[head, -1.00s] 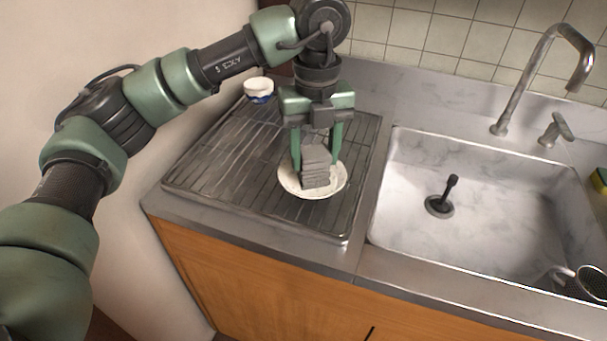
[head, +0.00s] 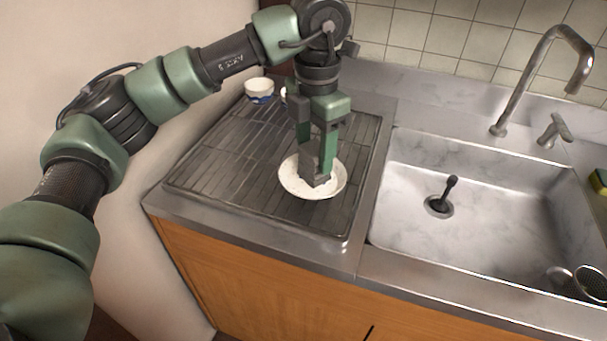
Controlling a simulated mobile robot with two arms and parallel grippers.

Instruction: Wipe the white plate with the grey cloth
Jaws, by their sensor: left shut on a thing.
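The white plate (head: 299,187) lies on the dark slatted drainboard left of the sink. My left gripper (head: 317,173) points down over the plate, its jaws turned nearly edge-on to the view. It is shut on the grey cloth (head: 316,181), a small piece of which shows at the fingertips, low over the plate's middle. The fingers hide most of the cloth and part of the plate. I cannot tell for sure whether the cloth presses on the plate. My right gripper is not in view.
A white and blue cup (head: 259,91) stands at the drainboard's back left, with another pale item partly hidden behind my gripper. The sink (head: 480,240) with a dark plug stick is to the right. A tap (head: 545,75) rises behind it. A strainer (head: 590,284) is at the lower right.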

